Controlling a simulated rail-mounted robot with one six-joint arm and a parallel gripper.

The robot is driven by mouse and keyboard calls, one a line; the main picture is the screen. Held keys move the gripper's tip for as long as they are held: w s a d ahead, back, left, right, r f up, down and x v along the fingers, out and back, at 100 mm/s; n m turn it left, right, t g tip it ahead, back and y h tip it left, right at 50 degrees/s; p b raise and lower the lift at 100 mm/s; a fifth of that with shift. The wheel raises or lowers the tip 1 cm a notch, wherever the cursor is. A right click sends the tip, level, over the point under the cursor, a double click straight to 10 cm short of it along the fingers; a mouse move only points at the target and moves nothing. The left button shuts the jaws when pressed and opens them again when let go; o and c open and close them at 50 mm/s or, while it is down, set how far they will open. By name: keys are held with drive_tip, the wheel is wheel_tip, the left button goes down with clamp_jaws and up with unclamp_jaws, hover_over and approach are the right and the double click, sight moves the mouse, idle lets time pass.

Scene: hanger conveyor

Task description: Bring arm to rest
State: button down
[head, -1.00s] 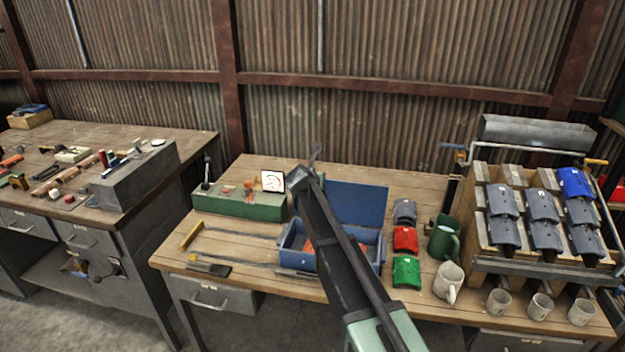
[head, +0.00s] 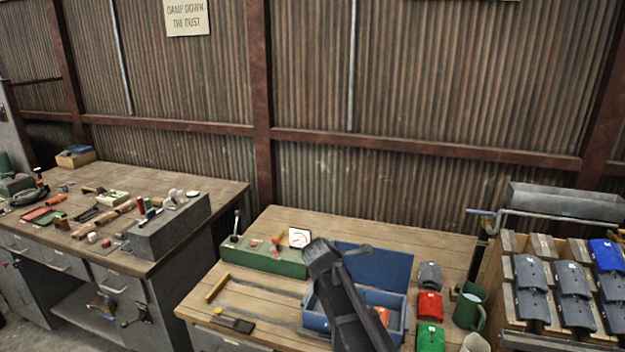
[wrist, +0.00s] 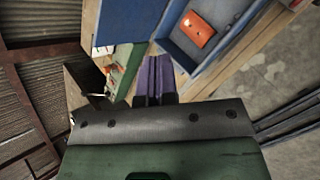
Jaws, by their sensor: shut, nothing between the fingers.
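My gripper (wrist: 154,68) shows in the wrist view as two purple-grey fingers pressed side by side, with nothing between them. The gripper's fingers are too small to make out there. It appears held above the bench, apart from things.
An open blue box (head: 398,333) with an orange item (wrist: 197,30) stands below my arm. A green case (head: 265,262) is to the left.

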drive_tip(key=s+d+f+m+g+y, duration=0.1)
drive_tip(key=s+d+m+g, duration=0.1)
drive_tip(key=s+m, duration=0.5)
drive_tip(key=s+d+f+m+g+y, duration=0.1)
drive_tip(key=s+d+f+m+g, duration=0.1)
drive_tip(key=s+m, duration=0.5)
drive_tip(key=s+d+f+m+g+y, duration=0.2)
drive_tip(key=s+d+m+g, duration=0.2)
drive_tip(key=s, duration=0.9)
drive_tip(key=m, duration=0.3)
drive_tip(key=shift+d, duration=0.25)
drive_tip(key=shift+s, duration=0.1)
